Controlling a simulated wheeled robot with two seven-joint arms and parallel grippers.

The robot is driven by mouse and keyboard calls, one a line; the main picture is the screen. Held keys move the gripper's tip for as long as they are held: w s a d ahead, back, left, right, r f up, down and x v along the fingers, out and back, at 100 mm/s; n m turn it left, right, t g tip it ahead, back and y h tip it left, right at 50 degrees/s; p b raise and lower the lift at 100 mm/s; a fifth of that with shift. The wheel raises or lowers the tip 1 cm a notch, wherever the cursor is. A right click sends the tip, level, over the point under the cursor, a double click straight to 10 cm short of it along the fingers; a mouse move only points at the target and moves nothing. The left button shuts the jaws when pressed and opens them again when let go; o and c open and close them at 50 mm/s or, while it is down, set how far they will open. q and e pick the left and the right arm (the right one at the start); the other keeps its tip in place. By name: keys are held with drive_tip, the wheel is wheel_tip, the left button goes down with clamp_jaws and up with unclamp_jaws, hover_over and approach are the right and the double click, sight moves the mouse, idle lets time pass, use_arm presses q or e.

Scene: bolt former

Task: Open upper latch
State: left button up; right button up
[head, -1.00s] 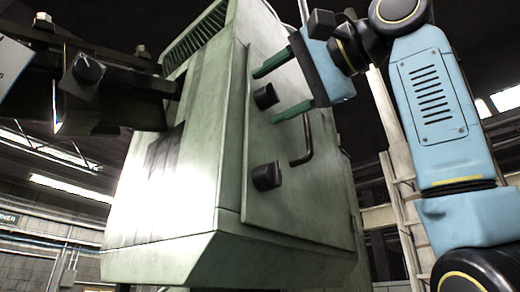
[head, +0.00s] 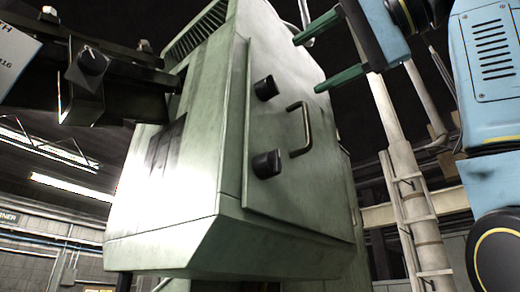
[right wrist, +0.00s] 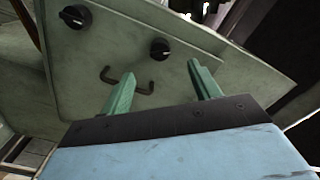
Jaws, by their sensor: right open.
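The upper latch (head: 266,88) is a black knob on the side panel of the green machine cabinet. In the right wrist view the knob that seems to be the upper latch (right wrist: 160,48) shows beyond and between my fingertips. A second black knob, the lower latch (head: 266,164), sits below it and also shows in the right wrist view (right wrist: 75,17). My right gripper (head: 307,64) is open and empty, to the right of the panel and apart from the latch. Its two green fingers also show in the right wrist view (right wrist: 162,70). My left gripper is out of view.
A bent handle (head: 309,130) stands out from the panel (head: 290,190) to the right of the knobs. A dark machine arm (head: 120,85) joins the cabinet at the left. A pale post with a ladder (head: 408,180) stands at the right. Open space lies right of the panel.

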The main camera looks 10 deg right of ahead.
sight(276, 84)
drive_tip(key=w+a+n+p, duration=0.1)
drive_tip(key=w+n, duration=0.1)
drive_tip(key=w+a+n+p, duration=0.1)
drive_tip(key=w+a+p, duration=0.1)
drive_tip(key=w+a+n+p, duration=0.1)
drive_tip(key=w+a+n, duration=0.1)
drive_tip(key=shift+w+r+n+p, duration=0.1)
drive_tip(key=shift+w+n+p, duration=0.2)
drive_tip(key=shift+w, duration=0.05)
drive_tip(key=shift+s+n+p, duration=0.15)
drive_tip(key=shift+n+p, duration=0.2)
drive_tip(key=shift+n, duration=2.25)
